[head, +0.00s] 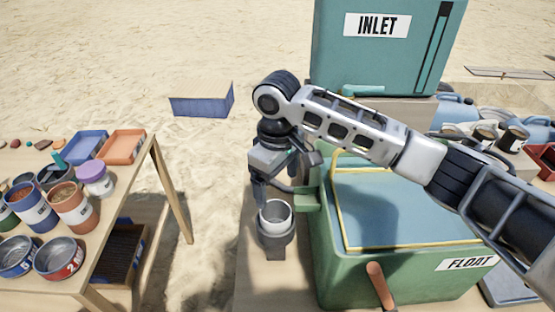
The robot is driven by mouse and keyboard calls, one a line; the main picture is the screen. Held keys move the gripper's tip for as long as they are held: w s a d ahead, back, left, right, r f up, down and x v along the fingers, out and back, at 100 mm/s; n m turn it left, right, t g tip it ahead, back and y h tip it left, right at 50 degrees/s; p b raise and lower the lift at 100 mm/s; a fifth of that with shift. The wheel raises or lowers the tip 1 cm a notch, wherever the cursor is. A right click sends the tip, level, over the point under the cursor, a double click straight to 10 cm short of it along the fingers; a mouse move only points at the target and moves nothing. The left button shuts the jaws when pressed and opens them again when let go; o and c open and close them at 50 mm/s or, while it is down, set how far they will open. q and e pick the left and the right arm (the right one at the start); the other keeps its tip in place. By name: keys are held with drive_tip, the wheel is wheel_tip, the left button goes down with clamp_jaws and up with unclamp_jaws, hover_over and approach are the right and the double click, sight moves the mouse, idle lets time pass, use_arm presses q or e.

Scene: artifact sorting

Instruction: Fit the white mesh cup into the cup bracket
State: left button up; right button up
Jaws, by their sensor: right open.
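The white mesh cup (275,215) sits upright inside the dark round cup bracket (276,240), with its pale rim showing above the bracket's ring. The bracket stands beside the left side of the green FLOAT tank. My right gripper (277,190) is open and points down just above the cup, with one finger near the cup's left rim. Whether that finger touches the cup cannot be told. The cup's lower part is hidden in the bracket. My left gripper is not in view.
The green FLOAT tank (375,270) with a yellow-edged blue top is right of the bracket, below my right arm. A teal INLET tank (390,65) stands behind. A wooden table (118,215) with several tins and trays is at left, with a sandy gap between.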

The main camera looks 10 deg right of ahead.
wheel_tip(320, 180, up, 6)
drive_tip(key=shift+f, duration=0.15)
drive_tip(key=shift+f, duration=0.1)
idle(0.5)
